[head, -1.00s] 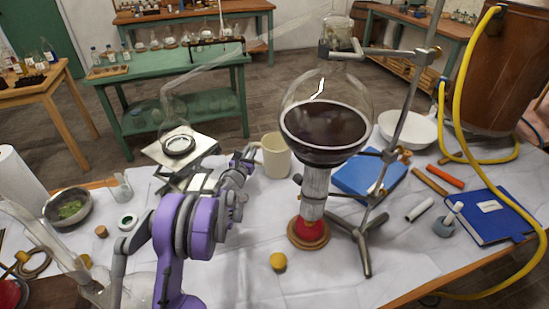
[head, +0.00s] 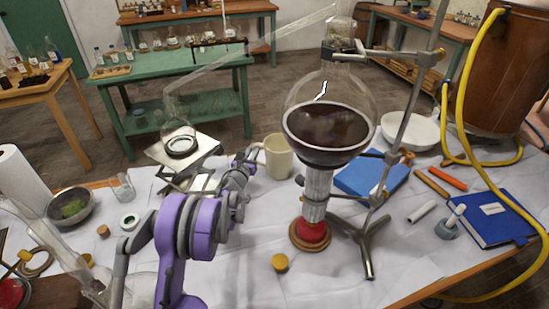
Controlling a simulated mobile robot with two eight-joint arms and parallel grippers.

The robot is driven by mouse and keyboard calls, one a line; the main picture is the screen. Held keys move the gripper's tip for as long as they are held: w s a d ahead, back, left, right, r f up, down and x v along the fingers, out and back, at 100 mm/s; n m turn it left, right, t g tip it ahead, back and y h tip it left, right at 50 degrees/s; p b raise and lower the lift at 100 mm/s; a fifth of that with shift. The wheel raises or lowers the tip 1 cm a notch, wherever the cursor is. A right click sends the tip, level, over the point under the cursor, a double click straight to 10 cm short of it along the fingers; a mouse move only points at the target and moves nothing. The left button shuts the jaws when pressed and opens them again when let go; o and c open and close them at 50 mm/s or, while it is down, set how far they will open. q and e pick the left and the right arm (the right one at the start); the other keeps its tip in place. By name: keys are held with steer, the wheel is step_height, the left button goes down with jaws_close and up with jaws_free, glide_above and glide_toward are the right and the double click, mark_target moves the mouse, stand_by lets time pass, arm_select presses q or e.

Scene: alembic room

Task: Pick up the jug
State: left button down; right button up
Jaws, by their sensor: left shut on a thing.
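The jug (head: 279,158) is a cream, upright vessel on the white-covered table in the head view, just left of the big round flask. Its handle is on its left side. My left gripper (head: 250,158) reaches in from the left on the purple arm and is shut on the jug at that handle side. The fingertips are small and partly hidden by the wrist. I cannot tell whether the jug's base touches the table. My right gripper is not in view.
A large flask of dark liquid (head: 327,128) stands over a burner (head: 312,234), close to the jug's right. Its metal stand (head: 366,240) is beside it. A small glass flask (head: 180,140) sits on a lifting platform at the left.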

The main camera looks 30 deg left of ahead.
arm_select(q)
steer(key=shift+r, duration=0.1)
steer(key=shift+r+p, duration=0.45)
steer(key=shift+r, duration=4.45)
steer(key=shift+f, duration=0.1)
